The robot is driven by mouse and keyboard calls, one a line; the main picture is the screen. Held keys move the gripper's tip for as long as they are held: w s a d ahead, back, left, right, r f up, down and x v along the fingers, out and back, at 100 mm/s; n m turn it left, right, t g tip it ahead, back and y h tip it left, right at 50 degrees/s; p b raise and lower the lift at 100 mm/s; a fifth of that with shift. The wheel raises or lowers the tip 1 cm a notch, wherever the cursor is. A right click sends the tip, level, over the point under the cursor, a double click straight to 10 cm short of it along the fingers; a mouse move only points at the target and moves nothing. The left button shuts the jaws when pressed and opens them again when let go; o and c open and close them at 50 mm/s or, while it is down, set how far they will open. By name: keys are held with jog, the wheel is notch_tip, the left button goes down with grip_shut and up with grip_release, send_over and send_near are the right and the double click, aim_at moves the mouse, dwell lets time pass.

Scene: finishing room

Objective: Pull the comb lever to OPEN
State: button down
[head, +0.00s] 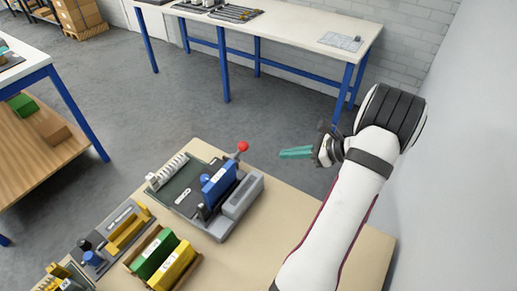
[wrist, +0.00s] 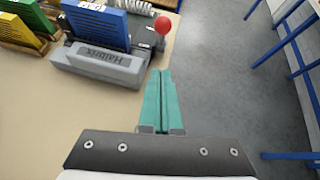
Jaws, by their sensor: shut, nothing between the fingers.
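The comb machine (head: 238,203) is a grey unit on the wooden table, with a blue upright part (head: 219,183). Its lever ends in a red ball knob (head: 242,146) at the back right corner. In the wrist view the red knob (wrist: 162,25) shows at top centre, beside the grey body (wrist: 98,66) and the blue part (wrist: 97,24). My gripper (head: 281,154) has green fingers that lie together, shut and empty. In the head view it is to the right of the knob, apart from it. In the wrist view the fingertips (wrist: 160,72) point toward the knob with a gap between. I see no OPEN mark.
Green (head: 155,254) and yellow (head: 174,267) blocks stand left of the machine. A small grey device with yellow and blue parts (head: 112,235) is further left. The table (head: 262,240) is bare to the machine's right. A white workbench (head: 290,35) stands behind, across open floor.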

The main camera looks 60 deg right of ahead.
aim_at(247, 144)
jog(key=w+a+f, duration=0.1)
jog(key=w+f, duration=0.1)
jog(key=w, duration=0.7)
jog(key=shift+a, duration=0.3)
jog(key=shift+w+r+g, duration=0.4)
jog(key=shift+w+g, duration=0.2)
jog(key=shift+w+r+g, duration=0.4)
jog(key=shift+w+g, duration=0.15)
jog(key=shift+g, duration=0.05)
jog(key=w+g, duration=0.1)
jog(key=w+r+g, duration=0.1)
jog(key=w+g, duration=0.1)
jog(key=w, duration=0.1)
jog(key=shift+r, duration=0.25)
jog(key=shift+g, duration=0.3)
jog(key=shift+w, duration=2.55)
